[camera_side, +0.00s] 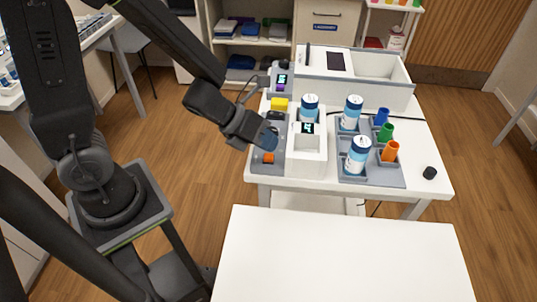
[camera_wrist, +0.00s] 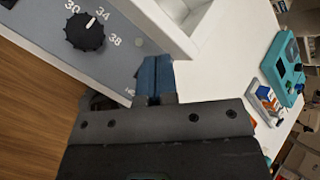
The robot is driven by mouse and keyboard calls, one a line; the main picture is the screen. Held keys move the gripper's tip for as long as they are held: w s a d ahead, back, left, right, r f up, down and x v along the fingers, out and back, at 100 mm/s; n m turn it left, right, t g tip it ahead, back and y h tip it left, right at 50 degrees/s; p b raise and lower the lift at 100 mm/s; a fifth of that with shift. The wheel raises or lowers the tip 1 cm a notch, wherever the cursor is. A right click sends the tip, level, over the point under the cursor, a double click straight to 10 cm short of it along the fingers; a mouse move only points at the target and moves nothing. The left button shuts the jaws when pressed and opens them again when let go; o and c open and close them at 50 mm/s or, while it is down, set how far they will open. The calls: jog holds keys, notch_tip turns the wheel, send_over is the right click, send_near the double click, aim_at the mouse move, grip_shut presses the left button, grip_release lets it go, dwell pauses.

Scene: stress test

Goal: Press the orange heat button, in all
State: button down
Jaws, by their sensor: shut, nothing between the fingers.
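The orange heat button (camera_side: 268,158) sits on the grey control panel (camera_side: 256,165) at the front left of the white table. My gripper (camera_side: 271,140) is over this panel, just behind the orange button in the side view. Its blue fingers are shut together and empty; they show in the wrist view (camera_wrist: 154,75) low over the panel. The orange button does not show in the wrist view, where a partly covered label starting with "HE" lies beside the fingers. I cannot tell whether the fingertips touch the panel or button.
A black dial (camera_wrist: 84,32) marked 30, 34, 38 is on the panel. The white device (camera_side: 307,160) with a display stands right beside the panel. A grey tray (camera_side: 375,178) holds bottles and coloured cups. A black knob-like object (camera_side: 430,173) lies far right.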

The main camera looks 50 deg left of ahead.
aim_at(267, 155)
jog(key=shift+f, duration=0.4)
jog(key=shift+f, duration=0.45)
dwell(0.7)
jog(key=shift+r, duration=0.85)
jog(key=shift+r, duration=2.55)
